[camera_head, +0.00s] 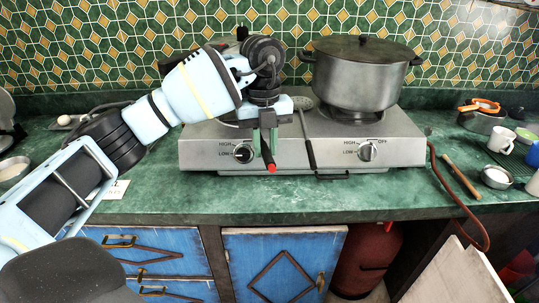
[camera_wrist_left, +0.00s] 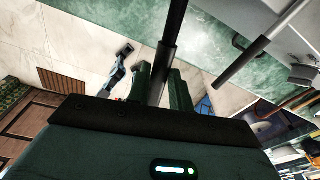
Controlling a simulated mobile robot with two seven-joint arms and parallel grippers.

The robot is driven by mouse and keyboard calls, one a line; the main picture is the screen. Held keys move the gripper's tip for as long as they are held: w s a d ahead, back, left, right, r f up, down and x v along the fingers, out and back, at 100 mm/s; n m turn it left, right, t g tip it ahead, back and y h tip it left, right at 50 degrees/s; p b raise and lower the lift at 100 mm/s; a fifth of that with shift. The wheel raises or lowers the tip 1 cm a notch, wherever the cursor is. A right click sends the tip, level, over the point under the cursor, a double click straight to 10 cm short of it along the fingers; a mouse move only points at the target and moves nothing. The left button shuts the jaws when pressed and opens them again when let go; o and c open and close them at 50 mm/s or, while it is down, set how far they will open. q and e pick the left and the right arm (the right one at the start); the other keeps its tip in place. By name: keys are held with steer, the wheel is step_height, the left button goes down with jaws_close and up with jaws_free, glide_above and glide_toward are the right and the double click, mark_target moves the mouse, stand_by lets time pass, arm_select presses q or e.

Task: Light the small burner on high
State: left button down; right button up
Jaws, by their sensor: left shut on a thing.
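The steel gas hotplate (camera_head: 400,128) stands on the green counter. Its left knob (camera_head: 243,154) has HIGH and LOW labels beside it; its pointer is too small to read. Its right knob (camera_head: 368,151) sits below the large lidded pot (camera_head: 355,80), which covers the right burner. The left burner is mostly hidden behind my left arm, and I see no flame. My left gripper (camera_head: 265,148) is in front of the hotplate, right of the left knob and apart from it. It is shut on a thin black stick with a red end (camera_head: 271,168); the stick also shows in the left wrist view (camera_wrist_left: 169,50).
A red hose (camera_head: 455,190) runs down at the right. A white cup (camera_head: 501,140) and a small bowl (camera_head: 496,177) stand further right. The front counter strip is mostly clear.

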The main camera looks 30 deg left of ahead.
arm_select(q)
steer(key=shift+w+a+f, duration=0.15)
steer(key=shift+w+a, duration=1.45)
steer(key=shift+w, duration=0.15)
arm_select(e)
steer(key=shift+f, duration=0.2)
arm_select(q)
steer(key=shift+w+a+b, duration=0.3)
steer(key=shift+w+a, duration=0.05)
steer(key=shift+w, duration=0.05)
arm_select(e)
steer(key=shift+s+f, duration=0.1)
steer(key=shift+f, duration=0.05)
arm_select(q)
steer(key=shift+s+d+p, duration=0.45)
steer(key=shift+s+p, duration=0.05)
steer(key=shift+p, duration=0.3)
arm_select(e)
steer(key=shift+w+r, duration=0.3)
steer(key=shift+r, duration=0.2)
steer(key=shift+w+r, duration=0.25)
steer(key=shift+r, duration=0.2)
